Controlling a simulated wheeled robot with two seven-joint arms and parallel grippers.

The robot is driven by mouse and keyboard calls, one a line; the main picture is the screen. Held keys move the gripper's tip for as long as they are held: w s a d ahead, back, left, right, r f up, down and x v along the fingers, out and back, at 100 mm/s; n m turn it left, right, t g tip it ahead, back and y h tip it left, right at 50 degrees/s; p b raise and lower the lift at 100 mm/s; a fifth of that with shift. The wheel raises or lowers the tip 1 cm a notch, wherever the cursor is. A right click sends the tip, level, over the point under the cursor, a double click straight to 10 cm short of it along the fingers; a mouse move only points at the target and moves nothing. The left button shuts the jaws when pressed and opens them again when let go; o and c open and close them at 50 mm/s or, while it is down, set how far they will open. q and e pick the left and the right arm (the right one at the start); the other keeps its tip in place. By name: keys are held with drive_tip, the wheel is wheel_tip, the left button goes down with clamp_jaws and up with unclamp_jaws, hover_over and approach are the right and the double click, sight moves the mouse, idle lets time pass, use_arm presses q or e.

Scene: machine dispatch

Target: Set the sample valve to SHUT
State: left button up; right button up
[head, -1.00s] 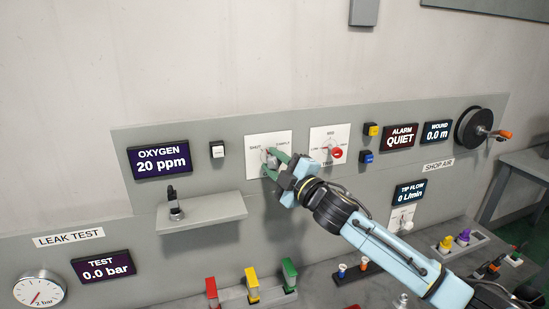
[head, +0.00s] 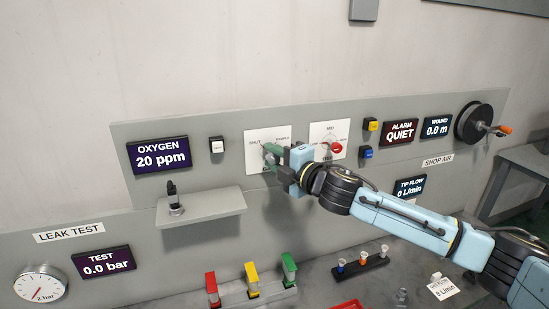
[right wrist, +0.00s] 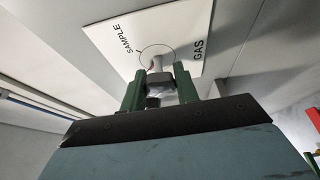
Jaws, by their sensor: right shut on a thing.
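The sample valve's white plate (head: 254,138) is on the grey wall panel, with SHUT lettered at its upper left and SAMPLE at its upper right. My right gripper (head: 270,156) is at this plate, its green fingers shut on the valve knob and hiding it in the head view. In the right wrist view the grey valve knob (right wrist: 158,84) sits between the two green fingers. The plate (right wrist: 190,35) behind it shows SAMPLE and GAS. My left gripper is not in view.
The oxygen display (head: 159,156) reads 20 ppm. A plate with a red knob (head: 337,148) is close to the right of my gripper. A small shelf (head: 202,208) juts out below left. Red, yellow and green handles (head: 252,278) stand below.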

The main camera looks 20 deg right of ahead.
drive_tip(key=o, duration=1)
drive_tip(key=shift+c, duration=0.2)
drive_tip(key=shift+s, duration=0.1)
drive_tip(key=b+v, duration=0.4)
drive_tip(key=v, duration=0.9)
drive_tip(key=shift+s+d, duration=0.1)
